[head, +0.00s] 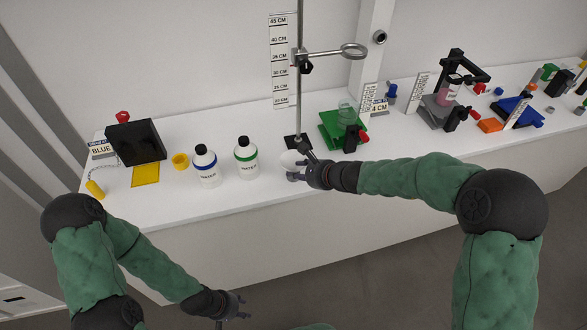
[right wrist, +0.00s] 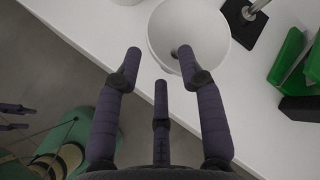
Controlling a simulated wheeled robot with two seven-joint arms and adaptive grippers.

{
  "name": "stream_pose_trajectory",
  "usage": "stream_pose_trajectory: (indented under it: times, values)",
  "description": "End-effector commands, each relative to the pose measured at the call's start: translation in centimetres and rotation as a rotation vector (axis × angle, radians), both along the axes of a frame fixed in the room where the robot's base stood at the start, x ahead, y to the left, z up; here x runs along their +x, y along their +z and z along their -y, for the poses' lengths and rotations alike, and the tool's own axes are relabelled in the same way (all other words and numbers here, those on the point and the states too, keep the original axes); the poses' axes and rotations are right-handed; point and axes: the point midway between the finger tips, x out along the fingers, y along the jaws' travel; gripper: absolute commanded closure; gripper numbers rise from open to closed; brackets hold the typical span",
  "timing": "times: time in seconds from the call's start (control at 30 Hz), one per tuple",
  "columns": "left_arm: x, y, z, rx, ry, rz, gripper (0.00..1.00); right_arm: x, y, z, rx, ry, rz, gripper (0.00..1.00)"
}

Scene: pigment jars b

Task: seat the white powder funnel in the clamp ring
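The white powder funnel (head: 291,158) stands on the bench near its front edge, left of the stand's foot. In the right wrist view the funnel (right wrist: 200,22) is seen from above, its wide mouth facing up. My right gripper (head: 297,170) is close at its near side, fingers spread. In the right wrist view one fingertip of the gripper (right wrist: 159,62) overlaps the funnel's bowl; I cannot tell if it touches. The clamp ring (head: 354,51) is empty, held high on the rod (head: 299,90). My left gripper (head: 236,305) is open and empty, low in front of the bench.
Left of the funnel stand two white bottles (head: 206,170), a yellow cup (head: 180,161) and a black panel (head: 136,142). A green block with a glass jar (head: 346,115) stands right of the rod. A height scale (head: 280,60) hangs behind. The stand's foot (head: 297,141) is close to the funnel.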

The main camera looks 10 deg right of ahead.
Motion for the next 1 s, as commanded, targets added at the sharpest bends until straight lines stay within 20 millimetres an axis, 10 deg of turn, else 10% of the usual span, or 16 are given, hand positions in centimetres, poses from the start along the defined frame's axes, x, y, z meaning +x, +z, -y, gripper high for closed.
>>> stream_pose_trajectory:
  times: [0.53, 0.67, 1.0]
  values:
    - [0.0, -1.0, 0.0, 0.0, 0.0, 0.0, 0.6, 2.3, -2.0, -1.6, 0.0, 0.0, 0.0, 0.61]
    - [0.0, -1.0, 0.0, 0.0, 0.0, 0.0, 0.6, 2.3, -2.0, -1.6, 0.0, 0.0, 0.0, 0.97]
    - [0.0, -1.0, 0.0, 0.0, 0.0, 0.0, 0.6, 2.3, -2.0, -1.6, 0.0, 0.0, 0.0, 1.0]
